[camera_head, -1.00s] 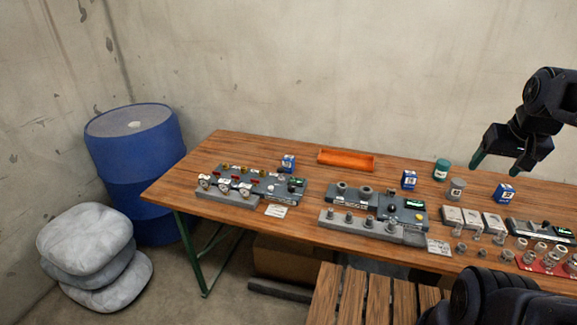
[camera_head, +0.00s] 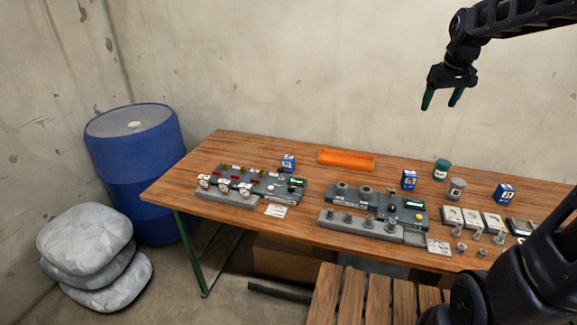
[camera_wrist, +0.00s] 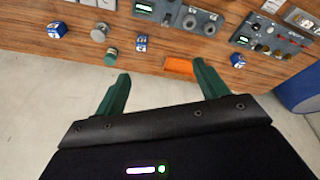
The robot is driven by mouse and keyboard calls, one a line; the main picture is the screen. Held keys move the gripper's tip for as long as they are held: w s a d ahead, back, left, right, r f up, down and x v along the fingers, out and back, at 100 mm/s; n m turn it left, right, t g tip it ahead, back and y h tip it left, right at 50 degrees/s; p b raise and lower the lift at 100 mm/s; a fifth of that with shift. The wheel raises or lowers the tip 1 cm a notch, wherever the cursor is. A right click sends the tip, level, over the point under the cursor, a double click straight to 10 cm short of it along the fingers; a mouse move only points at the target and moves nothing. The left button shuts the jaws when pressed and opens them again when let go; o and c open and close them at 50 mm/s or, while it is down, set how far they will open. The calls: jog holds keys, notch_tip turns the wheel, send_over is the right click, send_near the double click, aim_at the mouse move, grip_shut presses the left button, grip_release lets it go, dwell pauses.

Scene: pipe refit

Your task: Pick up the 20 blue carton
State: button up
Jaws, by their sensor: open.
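Three small blue-and-white cartons stand on the wooden table in the head view: one at the left (camera_head: 288,162), one in the middle (camera_head: 408,179) and one at the right (camera_head: 504,194). Their printed numbers are too small to read surely, so I cannot tell which is 20. All three also show in the wrist view: the left one (camera_wrist: 238,60), the middle one (camera_wrist: 141,42) and the right one (camera_wrist: 58,29). My gripper (camera_head: 441,98) is open and empty, high above the table's back edge, fingers down. It touches no carton.
An orange tray (camera_head: 346,158) lies at the back, between the left and middle cartons. A green jar (camera_head: 441,170) and a grey jar (camera_head: 456,189) stand between the middle and right cartons. Grey fixture blocks (camera_head: 372,218) fill the front. A blue drum (camera_head: 136,170) stands left.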

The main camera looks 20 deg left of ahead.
jog(key=w+a+f+n+g, duration=0.1)
jog(key=w+a+f+n, duration=0.3)
jog(key=w+a, duration=0.9)
jog(key=n+g, duration=0.2)
jog(key=n, duration=0.6)
send_over(288, 163)
jog(key=w, duration=0.3)
jog(key=shift+h, duration=0.3)
notch_tip(288, 163, down, 31)
jog(key=shift+s+f, duration=0.1)
jog(key=shift+s+a+f, duration=0.1)
jog(key=shift+a+f, duration=0.05)
jog(key=shift+f, duration=0.35)
jog(key=shift+a+f, duration=0.15)
jog(key=shift+f, duration=4.95)
jog(key=c, duration=1)
